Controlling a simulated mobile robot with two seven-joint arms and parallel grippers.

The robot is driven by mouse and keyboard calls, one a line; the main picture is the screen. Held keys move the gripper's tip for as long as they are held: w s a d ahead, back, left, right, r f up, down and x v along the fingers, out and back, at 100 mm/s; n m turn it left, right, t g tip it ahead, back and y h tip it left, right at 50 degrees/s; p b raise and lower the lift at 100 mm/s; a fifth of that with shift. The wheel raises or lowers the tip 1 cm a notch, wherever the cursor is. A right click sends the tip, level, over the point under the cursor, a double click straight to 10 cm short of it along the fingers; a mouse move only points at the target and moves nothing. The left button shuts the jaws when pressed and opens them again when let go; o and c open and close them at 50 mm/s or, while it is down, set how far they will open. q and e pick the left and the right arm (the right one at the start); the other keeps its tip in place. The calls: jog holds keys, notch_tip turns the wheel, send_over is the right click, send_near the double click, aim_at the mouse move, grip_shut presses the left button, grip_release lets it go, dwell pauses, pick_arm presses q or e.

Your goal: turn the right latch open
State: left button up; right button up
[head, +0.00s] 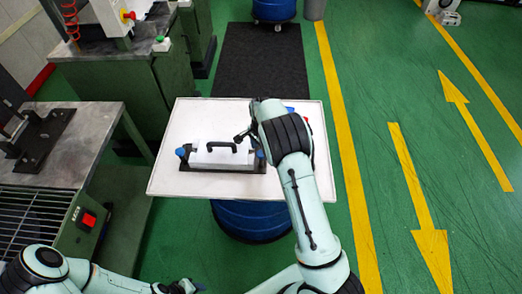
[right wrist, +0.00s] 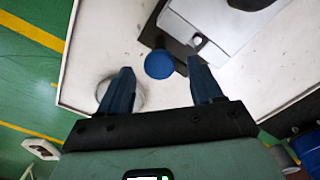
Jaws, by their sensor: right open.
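The white mould (head: 215,156) with a black handle (head: 221,146) lies in a dark base (head: 215,170) on the white table top. A blue-knobbed latch (head: 182,152) is at its left end. In the right wrist view the latch's blue knob (right wrist: 159,64) appears between the fingertips of my open right gripper (right wrist: 161,66). I cannot tell whether the fingers touch it or hover above it. My left gripper (head: 182,286) is at the bottom edge, away from the table; its fingers are unclear.
The white table top (head: 170,185) has bare room in front of the mould. A blue and a red item (head: 290,109) are partly hidden behind my right arm. A grey bench (head: 65,165) stands at left. A round metallic piece (right wrist: 138,95) shows beside one finger.

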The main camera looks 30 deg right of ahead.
aim_at(261, 153)
notch_tip(261, 153, up, 12)
dwell(0.3)
jog(key=shift+s+f, duration=0.1)
dwell(0.4)
